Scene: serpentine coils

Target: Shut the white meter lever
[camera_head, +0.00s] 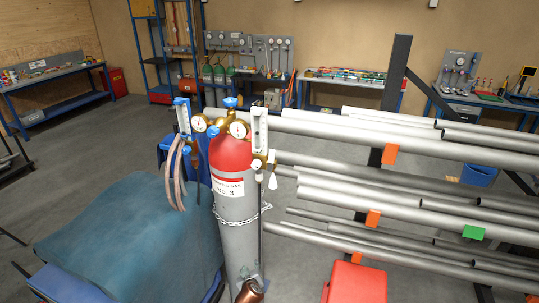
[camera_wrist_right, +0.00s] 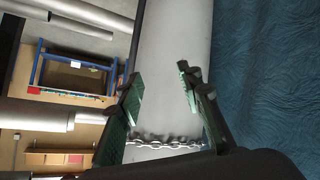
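The white meter lever (camera_head: 272,181) hangs down below the right flow meter (camera_head: 259,130), beside a small white knob (camera_head: 256,163). The meter is on the brass fittings of a red-topped grey gas cylinder (camera_head: 231,200). My right gripper (camera_head: 249,274) is low in front of the cylinder, well below the lever. In the right wrist view my right gripper (camera_wrist_right: 160,82) has its two green-padded fingers apart, with the cylinder's grey wall (camera_wrist_right: 172,40) behind them and nothing between them. The lever is out of the wrist view. My left gripper is not in view.
A chain (camera_head: 237,216) circles the cylinder. Long grey pipes (camera_head: 400,131) on a rack stand to its right. A blue cloth (camera_head: 125,235) and coiled hoses (camera_head: 177,175) are to its left. A red box (camera_head: 357,283) is at the lower right.

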